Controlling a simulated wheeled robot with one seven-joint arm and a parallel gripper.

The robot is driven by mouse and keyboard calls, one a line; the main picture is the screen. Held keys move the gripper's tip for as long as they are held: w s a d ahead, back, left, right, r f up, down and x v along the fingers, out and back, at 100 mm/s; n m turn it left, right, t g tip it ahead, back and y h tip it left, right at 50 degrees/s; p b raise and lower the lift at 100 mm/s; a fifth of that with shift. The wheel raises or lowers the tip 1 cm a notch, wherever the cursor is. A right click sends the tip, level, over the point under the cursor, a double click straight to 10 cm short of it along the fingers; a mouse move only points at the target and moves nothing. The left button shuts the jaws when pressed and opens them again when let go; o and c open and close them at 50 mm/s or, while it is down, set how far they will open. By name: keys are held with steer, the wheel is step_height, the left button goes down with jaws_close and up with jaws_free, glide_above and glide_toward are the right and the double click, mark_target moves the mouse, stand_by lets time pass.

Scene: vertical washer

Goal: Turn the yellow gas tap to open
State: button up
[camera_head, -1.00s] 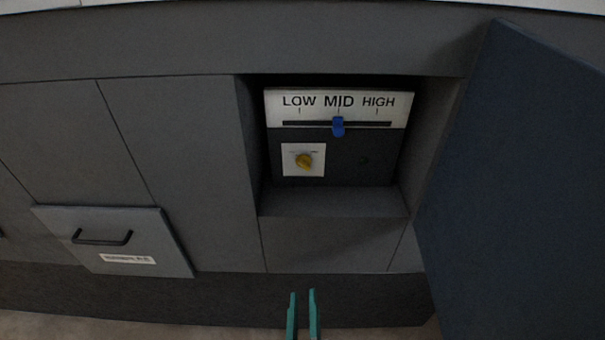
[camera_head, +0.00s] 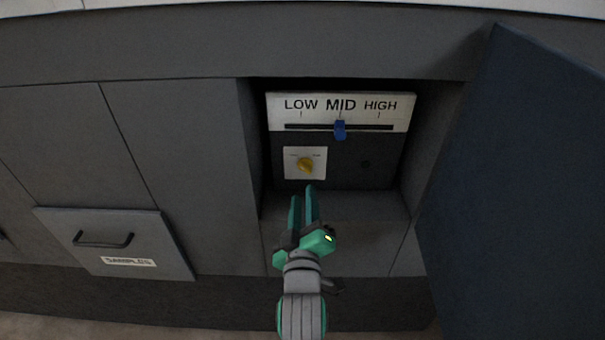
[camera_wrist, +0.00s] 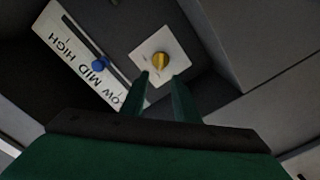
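The yellow gas tap (camera_head: 306,165) is a small knob on a white square plate (camera_head: 291,172) at the lower left of the panel inside an open recess. My gripper (camera_head: 303,192) is below and in front of the tap, its green fingers pointing up at it. In the wrist view the tap (camera_wrist: 160,61) lies just beyond the gap between the fingertips (camera_wrist: 162,76). The fingers are apart with nothing between them and do not appear to touch the tap.
Above the tap is a white LOW MID HIGH scale (camera_head: 340,105) with a blue slider (camera_head: 340,129) at MID. A dark door (camera_head: 515,190) stands open on the right. A drawer (camera_head: 110,240) with a black handle sits at lower left. The recess walls are close around the panel.

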mark_target(303, 169)
steer(key=w, duration=0.9)
steer(key=shift+w, duration=0.4)
jaws_close()
